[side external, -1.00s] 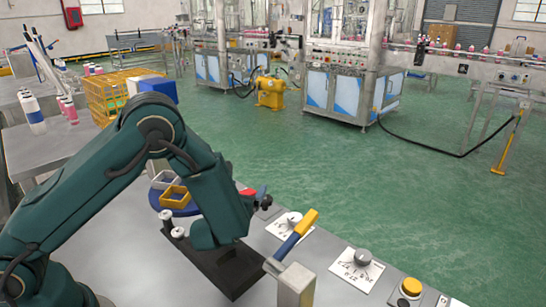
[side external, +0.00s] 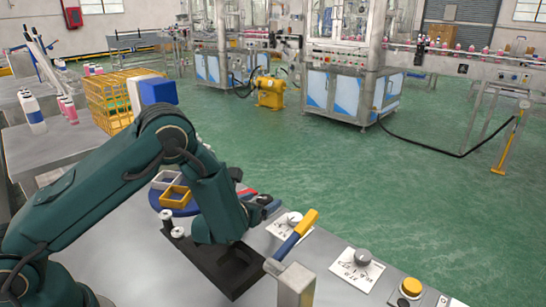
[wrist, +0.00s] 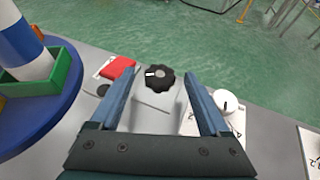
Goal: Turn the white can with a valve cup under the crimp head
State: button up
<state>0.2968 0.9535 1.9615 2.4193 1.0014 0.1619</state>
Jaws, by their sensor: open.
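A white can with blue bands (wrist: 24,42) stands in a green square holder (wrist: 70,72) on the blue turntable (wrist: 75,105), at the left of the wrist view; its top is out of frame. In the side view the turntable (side external: 155,200) is partly behind my arm, and that can is not visible. I cannot make out a valve cup. My gripper (wrist: 160,78) is open, its two fingers either side of a grey housing with a black knob (wrist: 160,78); I cannot tell whether they touch it. In the side view my gripper (side external: 266,203) is partly hidden. I cannot identify the crimp head.
A yellow-and-blue lever (side external: 297,236) stands at the bench front. A dark block (side external: 222,266) is under my arm. A red piece (wrist: 117,68) lies beside the left finger.

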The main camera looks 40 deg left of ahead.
grip_shut()
jog(key=shift+d+n+y, duration=0.1)
jog(key=shift+n+y, duration=0.2)
jog(key=shift+y, duration=0.1)
jog(key=shift+w+d+n+g+y, duration=0.15)
jog(key=shift+n+g+y, duration=0.25)
jog(key=shift+n+y, duration=0.2)
jog(key=shift+w+d+n+g+y, duration=0.15)
jog(key=shift+n+g+y, duration=0.25)
jog(key=shift+n+y, duration=0.2)
jog(key=shift+d+n+g+y, duration=0.15)
jog(key=shift+n+g+y, duration=1)
jog(key=shift+n, duration=0.35)
jog(key=shift+y, duration=0.25)
jog(key=shift+w, duration=0.1)
grip_release()
